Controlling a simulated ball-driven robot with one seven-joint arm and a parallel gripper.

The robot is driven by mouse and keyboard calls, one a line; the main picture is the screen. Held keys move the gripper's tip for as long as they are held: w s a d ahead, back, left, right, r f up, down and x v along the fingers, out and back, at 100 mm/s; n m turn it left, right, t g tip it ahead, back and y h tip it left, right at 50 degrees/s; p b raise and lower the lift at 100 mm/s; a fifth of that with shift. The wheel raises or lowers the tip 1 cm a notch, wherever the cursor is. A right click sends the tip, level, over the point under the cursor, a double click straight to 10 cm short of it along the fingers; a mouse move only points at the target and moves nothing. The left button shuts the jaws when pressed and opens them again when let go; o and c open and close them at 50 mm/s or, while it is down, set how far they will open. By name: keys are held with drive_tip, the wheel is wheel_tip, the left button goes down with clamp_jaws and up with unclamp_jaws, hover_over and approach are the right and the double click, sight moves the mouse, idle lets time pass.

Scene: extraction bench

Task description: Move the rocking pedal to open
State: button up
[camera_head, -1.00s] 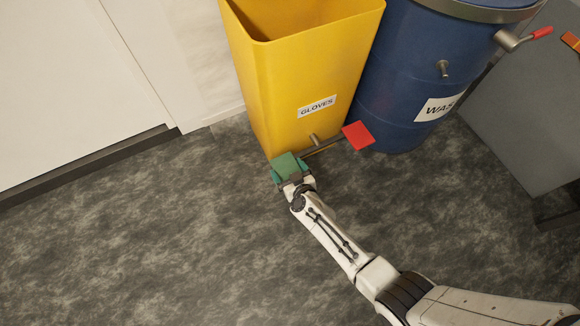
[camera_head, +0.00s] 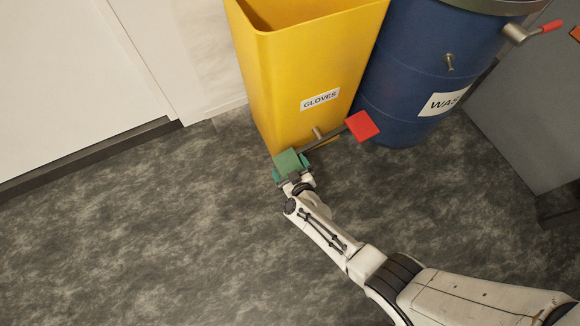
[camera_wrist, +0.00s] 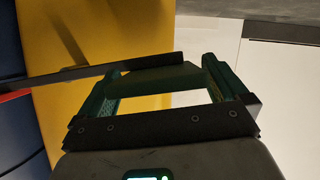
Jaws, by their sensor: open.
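The rocking pedal is a grey bar (camera_head: 328,138) on a short pivot low on the yellow bin's front. A red pad (camera_head: 362,126) is at its right end and a green pad (camera_head: 288,161) at its left end. The bar slopes down toward the green pad. My gripper (camera_head: 291,170) is at the green pad, with its teal fingers on either side. In the wrist view my gripper (camera_wrist: 158,82) has its fingers apart, and the bar (camera_wrist: 90,73) runs in from the left to a dark green plate between them. Whether the fingers touch the pad is unclear.
The yellow bin (camera_head: 290,70) is labelled GLOVES and has an open top. A grey cabinet (camera_head: 530,120) is at the far right. The floor (camera_head: 130,240) at left is clear.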

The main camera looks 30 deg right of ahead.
drive_tip(key=d+p+v, duration=0.1)
drive_tip(key=p+v, duration=0.5)
drive_tip(key=v, duration=0.4)
drive_tip(key=shift+s+a, duration=0.35)
drive_tip(key=shift+a, duration=0.15)
drive_tip(key=shift+w+a+r, duration=0.1)
drive_tip(key=shift+r, duration=0.1)
drive_tip(key=a+r+n+g+y, duration=0.2)
drive_tip(key=a+r+g+y, duration=0.25)
drive_tip(key=r+y, duration=0.2)
drive_tip(key=s+d+r+m+g+h, duration=0.2)
drive_tip(key=s+d+r+g+h, duration=0.15)
drive_tip(key=s+d+r, duration=0.55)
drive_tip(key=s+d+r+m+g+h, duration=0.2)
drive_tip(key=s+d+r+g, duration=0.25)
drive_tip(key=s+r, duration=0.4)
wheel_tip(320, 180, up, 30)
drive_tip(key=s+d+p, duration=0.1)
drive_tip(key=s+p, duration=0.1)
drive_tip(key=p, duration=2.9)
drive_tip(key=shift+s+r, duration=0.2)
drive_tip(key=shift+r, duration=0.05)
